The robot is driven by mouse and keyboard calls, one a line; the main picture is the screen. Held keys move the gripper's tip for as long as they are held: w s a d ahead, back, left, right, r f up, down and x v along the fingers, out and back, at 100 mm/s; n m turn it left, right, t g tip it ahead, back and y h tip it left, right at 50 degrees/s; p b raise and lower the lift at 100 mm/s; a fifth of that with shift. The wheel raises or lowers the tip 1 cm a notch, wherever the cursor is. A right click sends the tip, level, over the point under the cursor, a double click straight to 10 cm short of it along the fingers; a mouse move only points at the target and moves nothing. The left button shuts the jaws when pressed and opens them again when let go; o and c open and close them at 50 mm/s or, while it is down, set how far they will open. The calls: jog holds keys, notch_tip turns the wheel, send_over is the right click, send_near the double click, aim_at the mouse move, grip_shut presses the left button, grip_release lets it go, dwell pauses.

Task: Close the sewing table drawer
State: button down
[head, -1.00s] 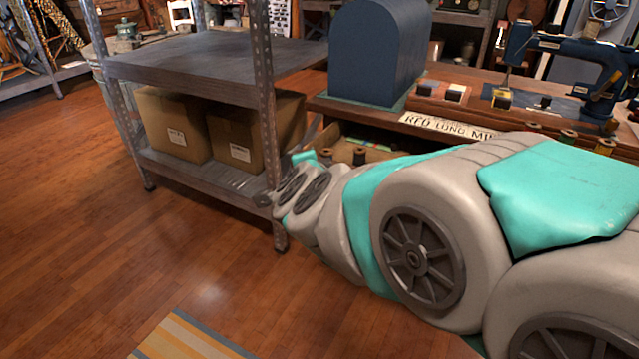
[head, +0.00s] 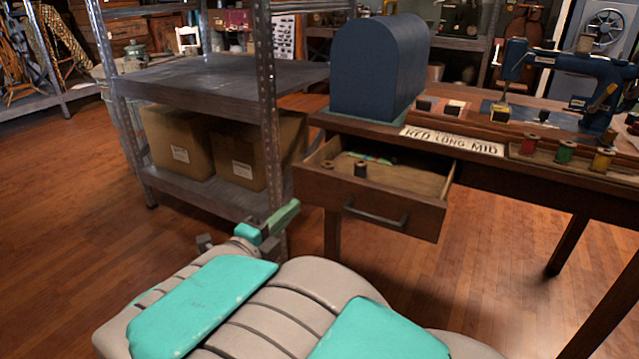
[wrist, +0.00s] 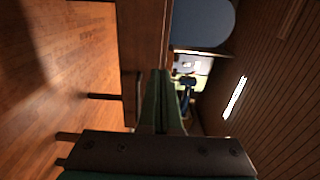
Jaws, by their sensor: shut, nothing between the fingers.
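The sewing table (head: 540,190) stands at the right in the head view. Its wooden drawer (head: 400,222) is pulled out under the left part of the tabletop. A dark bar handle (head: 376,216) is on the drawer's front.
A metal shelf unit (head: 190,88) with cardboard boxes (head: 239,160) stands close to the left of my gripper. A blue domed case (head: 375,70), a label plate (head: 450,141) and a blue sewing machine (head: 575,70) are on the tabletop. The floor (head: 60,230) at left is clear.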

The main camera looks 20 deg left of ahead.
aim_at(327, 176)
jog(key=w, duration=1.1)
jog(key=shift+w+d+p, duration=0.25)
jog(key=shift+d+p, duration=0.1)
jog(key=shift+d, duration=0.05)
jog(key=shift+w, duration=0.15)
jog(key=w, duration=0.6)
jog(key=w+d+b, duration=0.1)
jog(key=w, duration=0.4)
jog(key=w+b, duration=0.1)
jog(key=w, duration=0.5)
jog(key=shift+w+d, duration=0.3)
